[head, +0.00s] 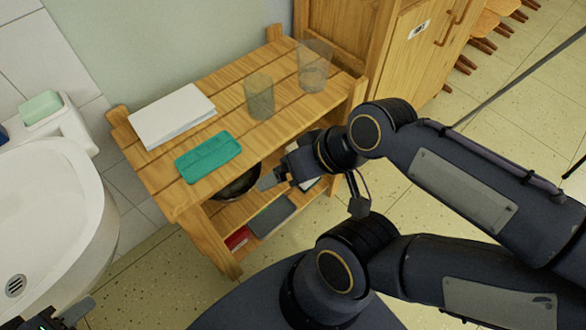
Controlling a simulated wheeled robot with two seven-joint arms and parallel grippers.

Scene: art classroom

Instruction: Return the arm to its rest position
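A dark bowl (236,188) on the level below is partly hidden behind the top board and the gripper.
The shelf unit (160,182) bears white paper (172,115), a teal case (209,157) and two clear glasses (260,97) (314,66). Books (270,216) lie below. A white sink (50,200) stands left, a cabinet (405,60) behind. Speckled floor (540,110) is open at right.

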